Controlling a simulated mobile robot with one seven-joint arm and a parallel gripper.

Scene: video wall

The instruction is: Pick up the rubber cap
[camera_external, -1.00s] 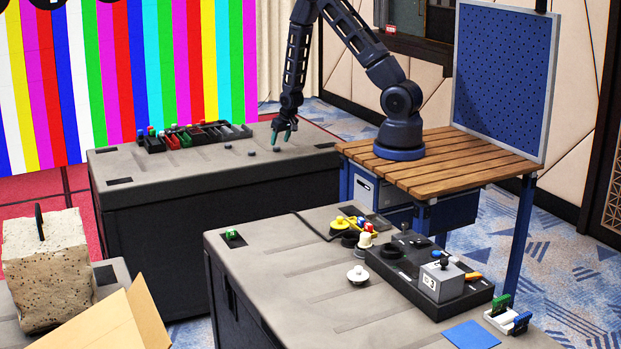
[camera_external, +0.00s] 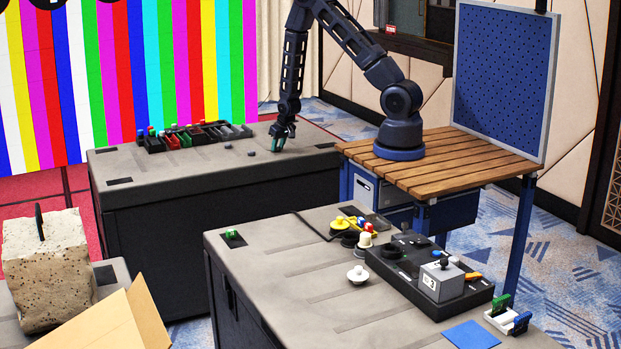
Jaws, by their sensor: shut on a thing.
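My gripper (camera_external: 279,145) is low over the right part of the far grey bench (camera_external: 200,178), with green fingertips pointing down. It is shut on a small dark rubber cap, which is mostly hidden between the fingers at the bench top. Two more small dark pieces lie to the left on the same bench, one nearer piece (camera_external: 252,153) and one farther left (camera_external: 228,145). They look like caps but are too small to tell for sure.
A row of colored and black bins (camera_external: 185,137) stands along the bench's back edge. A wooden-topped stand (camera_external: 455,158) carries my arm. The near bench (camera_external: 300,265) holds a black control box (camera_external: 400,270), a white knob (camera_external: 358,275) and several colored parts.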

